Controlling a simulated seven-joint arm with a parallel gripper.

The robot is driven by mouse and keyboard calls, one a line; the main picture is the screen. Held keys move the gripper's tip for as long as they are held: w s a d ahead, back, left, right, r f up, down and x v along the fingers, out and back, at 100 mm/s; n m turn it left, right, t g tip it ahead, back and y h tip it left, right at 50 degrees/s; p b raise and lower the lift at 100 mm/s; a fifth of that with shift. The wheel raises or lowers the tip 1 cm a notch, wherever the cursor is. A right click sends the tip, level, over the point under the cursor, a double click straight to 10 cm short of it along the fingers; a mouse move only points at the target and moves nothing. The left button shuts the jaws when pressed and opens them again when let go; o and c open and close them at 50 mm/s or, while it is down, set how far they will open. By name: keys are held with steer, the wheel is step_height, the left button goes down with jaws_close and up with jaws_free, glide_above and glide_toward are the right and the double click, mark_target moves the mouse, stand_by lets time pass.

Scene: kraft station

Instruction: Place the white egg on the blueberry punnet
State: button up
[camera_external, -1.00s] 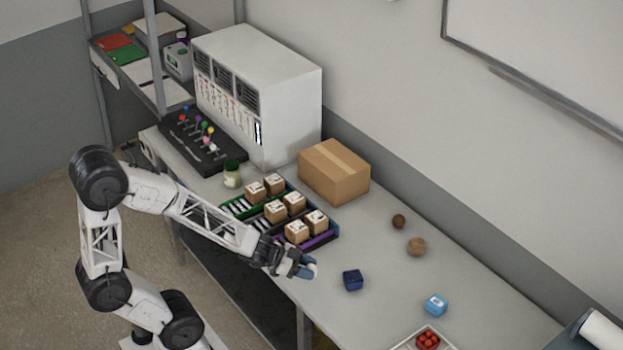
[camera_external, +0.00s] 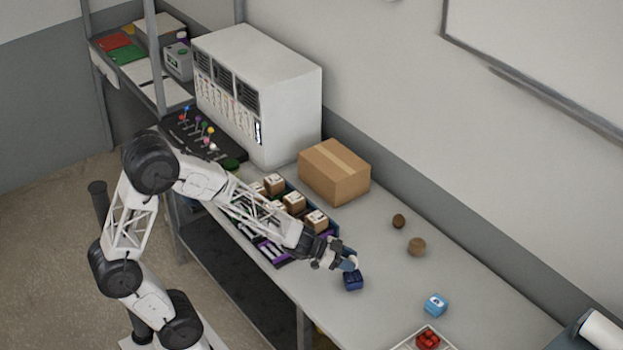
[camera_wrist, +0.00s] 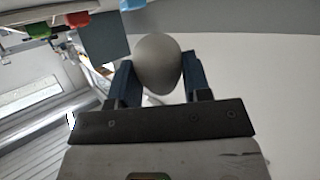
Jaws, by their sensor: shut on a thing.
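The white egg (camera_wrist: 158,62) shows in the wrist view between the two blue fingers of my gripper (camera_wrist: 160,80), which is shut on it. The egg is hardly visible in the external view, hidden by the fingers. I cannot tell there whether the egg touches the punnet. The punnet's contents are too small to make out.
A light blue box (camera_external: 436,304) and a tray of red fruit (camera_external: 428,341) are to the right. Two brown round things, one dark (camera_external: 398,221) and one lighter (camera_external: 416,247), lie behind. A cardboard box (camera_external: 334,172) and a crate with small boxes (camera_external: 335,229) stand to the left.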

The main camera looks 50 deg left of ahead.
steer(key=shift+w, duration=0.1)
steer(key=shift+w+d, duration=0.1)
steer(key=shift+w, duration=0.2)
steer(key=shift+f, duration=1.8)
steer(key=shift+f, duration=0.15)
steer(key=o, duration=0.7)
steer(key=shift+o, duration=0.2)
steer(key=shift+r, duration=0.25)
steer(key=shift+v, duration=0.8)
steer(key=v, duration=1)
